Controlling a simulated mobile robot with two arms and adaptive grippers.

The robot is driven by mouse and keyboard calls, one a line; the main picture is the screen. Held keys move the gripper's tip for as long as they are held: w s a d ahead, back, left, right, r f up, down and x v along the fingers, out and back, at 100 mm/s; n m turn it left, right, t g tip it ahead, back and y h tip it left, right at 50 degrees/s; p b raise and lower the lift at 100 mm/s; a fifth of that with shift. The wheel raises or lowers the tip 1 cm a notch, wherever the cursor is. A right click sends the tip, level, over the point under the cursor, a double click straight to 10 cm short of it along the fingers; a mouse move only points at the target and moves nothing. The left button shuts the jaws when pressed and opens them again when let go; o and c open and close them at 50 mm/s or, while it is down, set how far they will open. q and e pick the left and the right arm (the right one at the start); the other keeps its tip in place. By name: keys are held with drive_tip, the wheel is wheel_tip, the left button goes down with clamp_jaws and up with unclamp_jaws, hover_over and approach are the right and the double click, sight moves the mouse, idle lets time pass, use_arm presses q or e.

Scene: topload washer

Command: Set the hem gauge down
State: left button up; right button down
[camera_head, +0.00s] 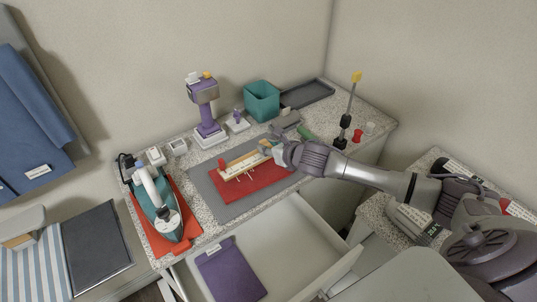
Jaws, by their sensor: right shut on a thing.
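The hem gauge (242,167) looks like a pale, narrow strip with a red part near its left end. It is over the red cloth (255,184) on the grey mat (207,184). My right gripper (272,147) reaches in from the right and is shut on the gauge's right end, partly hiding it. I cannot tell whether the gauge touches the cloth. My left gripper is not in view.
An iron (163,205) stands on a red pad at the left. A purple device (205,110), a teal bin (262,100) and a dark tray (306,93) stand at the back. An open drawer (310,225) below holds a purple folder (230,270).

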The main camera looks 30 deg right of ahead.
sight(269, 157)
wheel_tip(269, 157, down, 3)
drive_tip(key=shift+f+p, duration=0.2)
drive_tip(key=shift+p, duration=0.15)
drive_tip(key=shift+f, duration=0.25)
drive_tip(key=shift+f, duration=0.1)
drive_tip(key=c, duration=1)
unclamp_jaws()
drive_tip(key=shift+s, duration=0.1)
drive_tip(key=shift+o, duration=0.2)
